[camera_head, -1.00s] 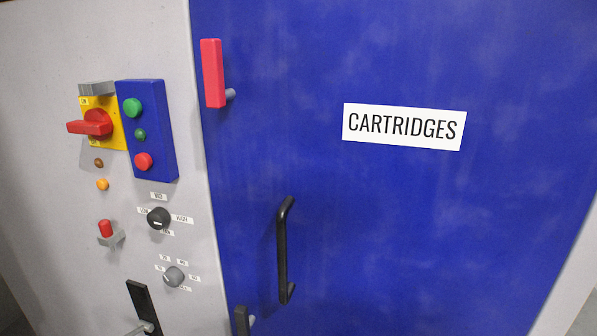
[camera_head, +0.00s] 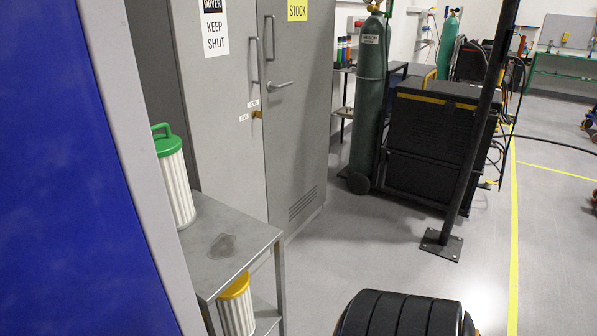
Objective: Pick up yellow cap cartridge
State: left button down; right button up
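The yellow cap cartridge (camera_head: 236,308) is a white pleated cylinder with a yellow top. It stands on the lower shelf of a small grey metal stand, and the stand's top partly covers it. A green cap cartridge (camera_head: 174,178) with a looped handle stands on the top of the stand (camera_head: 228,248), its left side hidden by the cabinet edge. Neither gripper shows in the head view. A dark rounded ribbed part at the bottom centre looks like a piece of my own arm.
The blue cabinet (camera_head: 75,190) fills the left side. Grey lockers (camera_head: 222,110) stand behind the stand. A green gas cylinder (camera_head: 370,95), a black cart (camera_head: 430,135) and a dark post (camera_head: 478,130) stand farther back. Grey floor (camera_head: 370,250) is open at centre and right.

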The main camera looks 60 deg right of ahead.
aim_at(234, 308)
jog(key=z, duration=1.4)
